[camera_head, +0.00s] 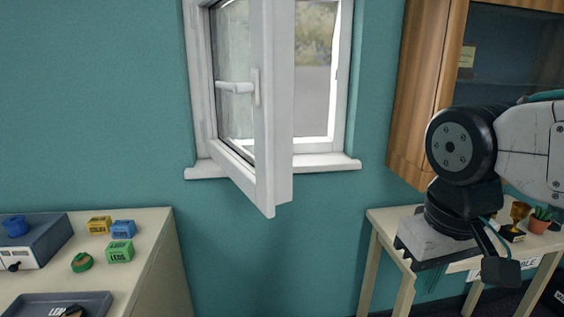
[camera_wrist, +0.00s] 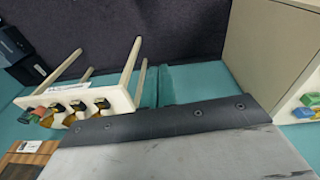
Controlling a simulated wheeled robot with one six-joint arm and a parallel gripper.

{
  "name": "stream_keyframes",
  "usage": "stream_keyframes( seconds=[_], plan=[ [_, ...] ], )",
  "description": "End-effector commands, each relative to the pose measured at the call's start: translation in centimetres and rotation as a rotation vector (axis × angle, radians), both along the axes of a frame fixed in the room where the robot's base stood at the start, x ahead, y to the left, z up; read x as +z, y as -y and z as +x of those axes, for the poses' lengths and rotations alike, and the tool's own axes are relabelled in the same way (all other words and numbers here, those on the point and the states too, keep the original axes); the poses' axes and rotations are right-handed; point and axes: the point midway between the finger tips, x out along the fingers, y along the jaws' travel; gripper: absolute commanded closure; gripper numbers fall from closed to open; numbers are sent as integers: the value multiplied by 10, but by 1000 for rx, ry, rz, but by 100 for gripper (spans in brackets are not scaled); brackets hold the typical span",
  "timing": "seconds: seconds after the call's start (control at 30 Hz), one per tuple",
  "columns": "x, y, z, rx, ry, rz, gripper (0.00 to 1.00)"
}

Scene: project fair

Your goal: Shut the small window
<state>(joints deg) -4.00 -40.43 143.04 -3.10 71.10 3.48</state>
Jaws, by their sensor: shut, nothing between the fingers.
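The small window has a white frame (camera_head: 343,70) set in the teal wall. Its white sash (camera_head: 271,120) stands open, swung into the room from the left side, with its lower corner out past the sill. A white handle (camera_head: 238,88) is on the sash, its lever lying level. Through the gap on the right I see outdoors. My gripper (camera_head: 432,243) hangs to the right of the window and lower than the sill, apart from the sash. It is shut and empty. In the wrist view its grey body with a dark bolted edge (camera_wrist: 185,119) fills the bottom; the window is not seen there.
A wooden cabinet (camera_head: 425,85) hangs right of the window. Below it, a pale table (camera_head: 385,222) bears trophies and a potted plant (camera_head: 540,222). At left, a pale counter (camera_head: 155,235) holds small coloured boxes and trays. The wall below the window is clear.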

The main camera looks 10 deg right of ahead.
Motion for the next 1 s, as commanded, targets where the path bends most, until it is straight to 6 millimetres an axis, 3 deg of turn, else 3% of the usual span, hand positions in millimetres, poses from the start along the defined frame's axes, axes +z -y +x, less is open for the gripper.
stream_keyframes(
  seconds=[0.17,0.27,0.4,0.5,0.63,0.8,1.0],
  plan=[
    [51,-38,67,82,28,-131,100],
    [80,-80,110,119,81,-214,100],
    [114,-156,155,161,190,-301,100],
    [131,-209,172,181,270,-336,100],
    [144,-261,181,194,350,-355,100],
    [150,-287,184,196,396,-360,100],
    [129,-279,198,193,396,-364,100]
  ],
)
